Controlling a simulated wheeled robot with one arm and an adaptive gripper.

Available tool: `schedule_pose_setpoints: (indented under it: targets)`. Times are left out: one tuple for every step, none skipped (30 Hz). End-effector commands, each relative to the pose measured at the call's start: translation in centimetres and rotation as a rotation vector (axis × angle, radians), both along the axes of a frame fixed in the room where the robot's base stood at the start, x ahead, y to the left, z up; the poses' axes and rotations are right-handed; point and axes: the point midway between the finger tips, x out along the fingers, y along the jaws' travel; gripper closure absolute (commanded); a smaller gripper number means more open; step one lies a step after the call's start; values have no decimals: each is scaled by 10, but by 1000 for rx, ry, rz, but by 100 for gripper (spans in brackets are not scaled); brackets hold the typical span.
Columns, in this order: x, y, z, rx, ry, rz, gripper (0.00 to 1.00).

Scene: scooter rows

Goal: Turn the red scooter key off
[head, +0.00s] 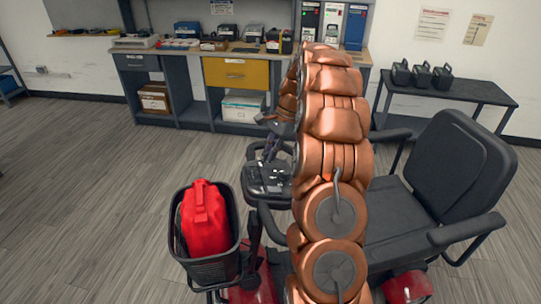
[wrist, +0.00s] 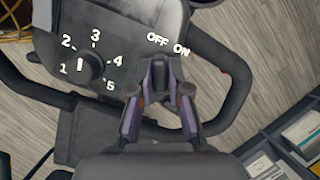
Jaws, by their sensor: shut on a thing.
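The red scooter (head: 258,285) stands in front of me, its control panel (head: 268,178) partly behind my arm. In the wrist view, the panel (wrist: 110,30) carries white OFF and ON labels at its edge. The dark key (wrist: 158,72) sits just below these labels, its upper end nearer OFF in the picture. My gripper (wrist: 160,95) is at the key, with one purple-grey finger on each side, shut on it. The fingers hide part of the key and its slot. In the head view, my gripper (head: 271,148) is small, just above the panel.
A speed dial (wrist: 88,66) marked 1 to 5 is beside the key. A black handlebar loop (wrist: 235,80) curves close by. The scooter's front basket (head: 213,268) holds a red bag (head: 204,222); its black seat (head: 447,170) is at right. A workbench (head: 235,72) stands behind; floor at left is clear.

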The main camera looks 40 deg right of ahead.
Motion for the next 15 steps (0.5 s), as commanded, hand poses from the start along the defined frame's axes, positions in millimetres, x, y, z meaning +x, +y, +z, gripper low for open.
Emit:
schedule_pose_setpoints:
  targets:
    - [1,0,-2,-1,-3,20,100]
    - [0,0,-2,-2,-3,31,100]
    - [0,0,-2,-2,-3,44,100]
    - [0,0,-2,-3,-4,54,100]
    - [-1,0,-2,-2,-5,61,100]
    - [-1,0,-2,-3,-6,69,100]
    - [-1,0,-2,-3,-6,74,100]
    - [-1,0,-2,-3,-7,79,100]
    - [-1,0,-2,-3,-8,84,100]
    - [-1,0,-2,-3,-9,88,100]
    - [-1,0,-1,-3,-10,90,100]
    - [-1,0,-1,-3,-10,93,100]
    - [-1,0,-1,-4,-10,93,100]
    - [-1,0,-1,-3,-9,95,100]
    - [-1,0,-1,-4,-10,95,100]
